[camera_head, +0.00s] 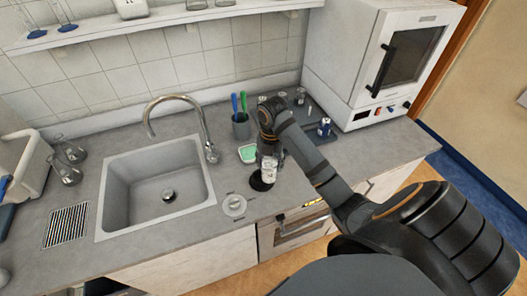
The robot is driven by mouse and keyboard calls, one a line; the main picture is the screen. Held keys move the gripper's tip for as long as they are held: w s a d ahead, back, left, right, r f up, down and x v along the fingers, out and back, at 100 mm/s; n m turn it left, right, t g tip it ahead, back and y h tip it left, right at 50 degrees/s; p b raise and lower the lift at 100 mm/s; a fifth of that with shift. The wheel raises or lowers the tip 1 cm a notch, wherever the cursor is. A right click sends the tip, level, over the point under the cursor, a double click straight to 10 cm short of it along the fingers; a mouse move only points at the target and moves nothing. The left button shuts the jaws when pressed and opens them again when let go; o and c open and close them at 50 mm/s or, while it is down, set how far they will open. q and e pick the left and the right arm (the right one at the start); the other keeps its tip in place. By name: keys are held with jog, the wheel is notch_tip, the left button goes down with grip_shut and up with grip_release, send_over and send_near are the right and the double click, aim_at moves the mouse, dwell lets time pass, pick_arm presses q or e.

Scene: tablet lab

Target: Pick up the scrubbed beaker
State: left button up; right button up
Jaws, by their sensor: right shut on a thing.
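My right arm reaches in from the right, and its gripper (268,148) points down over the counter to the right of the sink. It is shut on a clear beaker (269,165) with whitish marks on it. The beaker looks upright, and the jaws hide its upper part. A dark round patch (262,183) is on the counter just below it; I cannot tell whether the beaker touches the counter. My left gripper is not in view.
A sink (158,187) with a tall faucet (206,140) is to the left. A green sponge in a dish (248,153), a brush cup (241,128) and a round white lid (234,205) are close by. A white oven (375,60) stands at back right. Flasks (68,173) stand far left.

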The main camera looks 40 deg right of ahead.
pick_arm(q)
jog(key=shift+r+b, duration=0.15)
jog(key=shift+b, duration=0.25)
pick_arm(e)
jog(key=s+r, duration=0.3)
jog(key=s, duration=0.5)
jog(key=shift+s+a+r, duration=0.15)
jog(key=shift+a, duration=0.2)
